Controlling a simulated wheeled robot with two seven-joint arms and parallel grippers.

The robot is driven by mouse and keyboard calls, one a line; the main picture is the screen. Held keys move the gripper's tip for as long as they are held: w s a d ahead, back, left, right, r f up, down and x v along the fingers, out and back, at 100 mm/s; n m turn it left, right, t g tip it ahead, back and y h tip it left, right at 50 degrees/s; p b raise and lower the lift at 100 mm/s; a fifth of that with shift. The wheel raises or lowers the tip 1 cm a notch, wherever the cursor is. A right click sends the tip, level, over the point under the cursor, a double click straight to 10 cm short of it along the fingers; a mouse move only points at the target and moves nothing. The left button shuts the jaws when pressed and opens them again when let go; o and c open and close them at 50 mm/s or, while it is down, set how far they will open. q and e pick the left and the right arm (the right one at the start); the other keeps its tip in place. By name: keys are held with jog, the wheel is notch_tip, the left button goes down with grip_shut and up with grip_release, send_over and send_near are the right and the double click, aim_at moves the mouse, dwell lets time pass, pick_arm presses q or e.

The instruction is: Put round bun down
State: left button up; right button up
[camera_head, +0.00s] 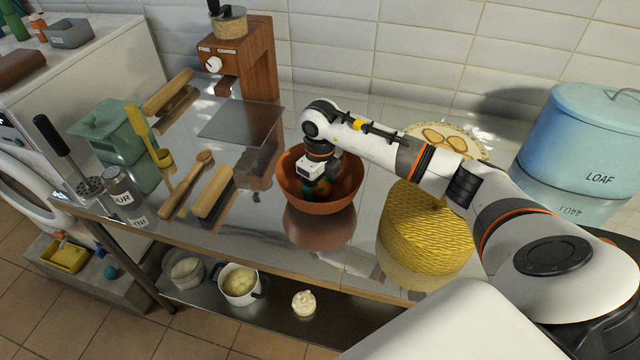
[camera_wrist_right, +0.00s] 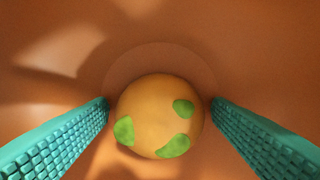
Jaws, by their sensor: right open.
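The round bun (camera_wrist_right: 158,115) is orange-yellow with green patches. In the right wrist view it lies at the bottom of the brown-orange bowl, between the two teal fingers of my right gripper (camera_wrist_right: 160,112). The fingers are open, with a narrow gap on each side of the bun. In the head view the bowl (camera_head: 303,203) stands on the shiny metal table. My right gripper (camera_head: 318,188) reaches down inside it and hides most of the bun. My left gripper is not in view.
A yellow woven basket (camera_head: 425,232) stands right of the bowl under my right arm. A blue loaf tin (camera_head: 578,135) is at the far right. A wooden grinder (camera_head: 250,62) stands behind.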

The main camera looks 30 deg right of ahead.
aim_at(320, 183)
notch_tip(320, 183, up, 12)
jog(key=b, duration=0.2)
jog(key=shift+r, duration=0.15)
dwell(0.5)
